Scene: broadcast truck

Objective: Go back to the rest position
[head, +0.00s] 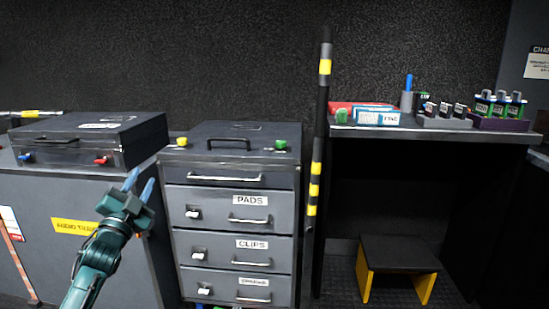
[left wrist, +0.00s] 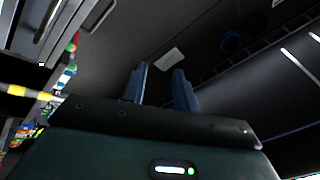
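My left gripper (head: 139,183) is in the head view at the lower left, raised in front of the grey cabinet and the drawer unit. Its two blue fingers stand apart with nothing visible between them. In the left wrist view the fingers (left wrist: 158,88) also show apart and empty, pointing up toward the dark ceiling. My right gripper is in neither view.
A black case (head: 88,140) lies on the grey cabinet at left. A drawer unit (head: 235,215) stands beside it. A striped pole (head: 318,150) rises before a shelf (head: 430,133) with boxes and racks. A yellow-legged step stool (head: 398,255) stands below.

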